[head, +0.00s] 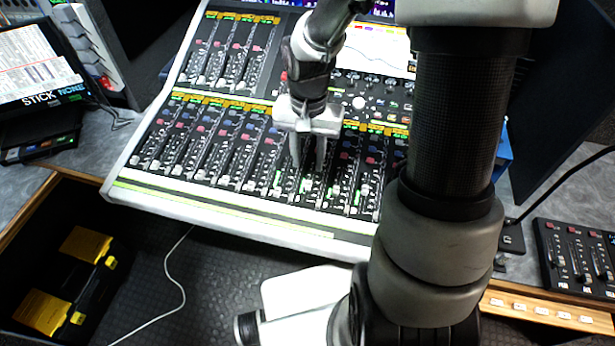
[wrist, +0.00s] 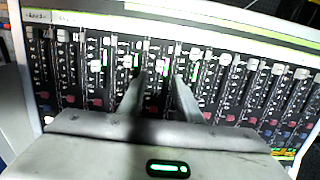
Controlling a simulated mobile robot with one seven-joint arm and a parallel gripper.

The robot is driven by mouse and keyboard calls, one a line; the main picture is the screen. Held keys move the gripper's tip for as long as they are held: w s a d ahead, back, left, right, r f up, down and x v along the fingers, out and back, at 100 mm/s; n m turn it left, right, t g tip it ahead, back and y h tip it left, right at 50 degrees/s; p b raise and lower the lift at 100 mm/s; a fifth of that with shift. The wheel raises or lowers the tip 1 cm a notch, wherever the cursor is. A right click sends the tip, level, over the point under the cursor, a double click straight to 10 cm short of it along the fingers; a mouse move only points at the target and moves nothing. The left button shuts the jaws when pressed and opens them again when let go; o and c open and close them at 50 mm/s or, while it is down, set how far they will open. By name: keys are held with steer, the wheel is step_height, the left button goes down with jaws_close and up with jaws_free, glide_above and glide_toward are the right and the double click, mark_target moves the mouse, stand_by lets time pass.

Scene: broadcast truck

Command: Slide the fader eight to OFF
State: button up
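The mixing console (head: 230,217) fills the middle of the head view, with a long lower row of channel strips with faders. My gripper (head: 308,167) points down over the right half of that row, fingers apart with a narrow gap. In the wrist view, my gripper (wrist: 161,78) straddles a channel strip, and a pale fader cap (wrist: 162,64) shows between or just beyond the fingertips. I cannot tell whether the fingers touch it. The strip labels are too small to read, so I cannot confirm which fader is number eight. No OFF mark is legible.
More fader caps (wrist: 225,60) stand close on both sides of the fingers. A monitor (head: 40,65) is at the left, an open case with yellow items (head: 85,243) at lower left. A small fader box (head: 578,258) sits at the right. My arm hides the console's right end.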

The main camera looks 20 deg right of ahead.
mark_target(308, 183)
step_height(308, 183, down, 8)
steer(key=shift+r+b, duration=0.1)
steer(key=shift+b, duration=0.5)
steer(key=shift+c, duration=0.4)
jaws_close()
